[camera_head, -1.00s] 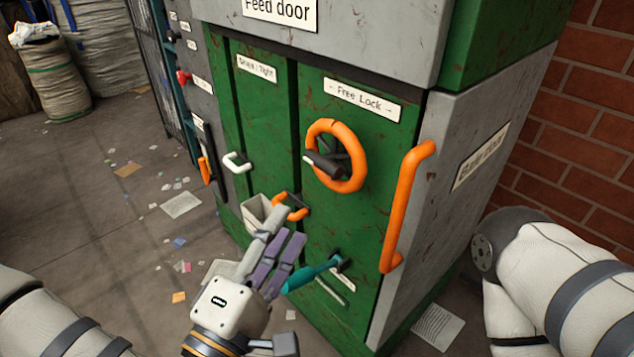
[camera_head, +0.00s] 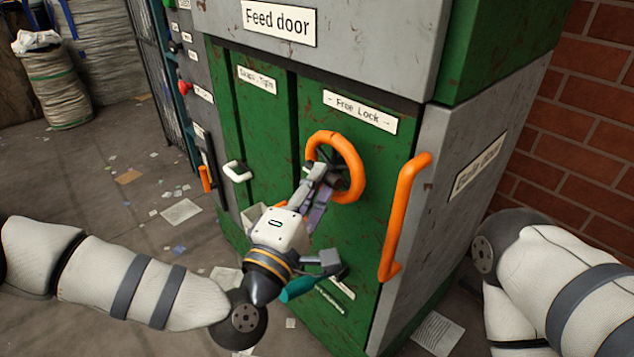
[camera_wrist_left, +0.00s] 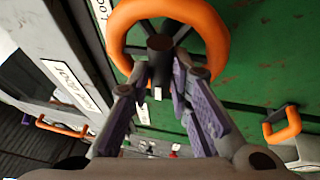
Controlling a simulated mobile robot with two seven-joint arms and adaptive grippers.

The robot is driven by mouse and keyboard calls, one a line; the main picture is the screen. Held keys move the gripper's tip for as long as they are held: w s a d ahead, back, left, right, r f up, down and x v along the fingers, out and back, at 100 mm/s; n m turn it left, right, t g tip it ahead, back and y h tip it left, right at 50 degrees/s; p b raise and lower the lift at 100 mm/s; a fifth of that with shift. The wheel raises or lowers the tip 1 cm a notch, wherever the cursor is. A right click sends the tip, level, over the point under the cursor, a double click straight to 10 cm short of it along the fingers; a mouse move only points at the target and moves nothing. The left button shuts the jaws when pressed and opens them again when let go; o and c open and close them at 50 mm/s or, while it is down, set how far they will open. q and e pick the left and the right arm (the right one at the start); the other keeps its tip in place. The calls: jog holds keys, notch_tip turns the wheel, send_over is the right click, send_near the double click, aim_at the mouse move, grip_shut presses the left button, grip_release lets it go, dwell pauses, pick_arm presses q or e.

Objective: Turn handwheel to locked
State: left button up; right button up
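The orange handwheel (camera_head: 357,183) is on the green door under a "Free Lock" label (camera_head: 360,111). In the wrist view its rim (camera_wrist_left: 216,38) fills the top, with a dark spinner knob (camera_wrist_left: 160,48) pointing at the camera. My left gripper (camera_head: 318,178) is at the lower left of the wheel and covers the knob in the head view. In the left wrist view the gripper's fingers (camera_wrist_left: 163,84) are apart on either side of the knob's end; contact cannot be told. My right arm shows at the right edge, its gripper out of view.
A long orange door handle (camera_head: 399,215) stands right of the wheel. A teal-handled lever (camera_head: 298,289) lies below my left wrist. A white handle (camera_head: 237,171) is on the panel to the left. A brick wall (camera_head: 590,130) bounds the right side.

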pick_arm(q)
grip_shut()
jog(key=shift+f, duration=0.1)
pick_arm(e)
jog(key=shift+f, duration=0.1)
pick_arm(q)
jog(key=m+g+h+b, duration=0.1)
jog(key=m+g+h, duration=0.1)
jog(key=m, duration=0.6)
jog(key=m+g+h+b, duration=0.1)
jog(key=m+g+h, duration=0.1)
jog(key=m+h, duration=0.3)
jog(key=w+m+g+h+b, duration=0.1)
jog(key=m+g+h, duration=0.2)
jog(key=m, duration=0.9)
jog(key=shift+a+f+h, duration=0.2)
jog(key=shift+a+h, duration=0.1)
jog(key=shift+a, duration=0.05)
pick_arm(e)
jog(key=s+f, duration=0.2)
jog(key=f, duration=0.1)
jog(key=shift+s+g, duration=0.25)
jog(key=shift+g, duration=0.15)
pick_arm(q)
jog(key=shift+m+g, duration=0.3)
jog(key=shift+m, duration=0.2)
jog(key=o, duration=0.8)
grip_release()
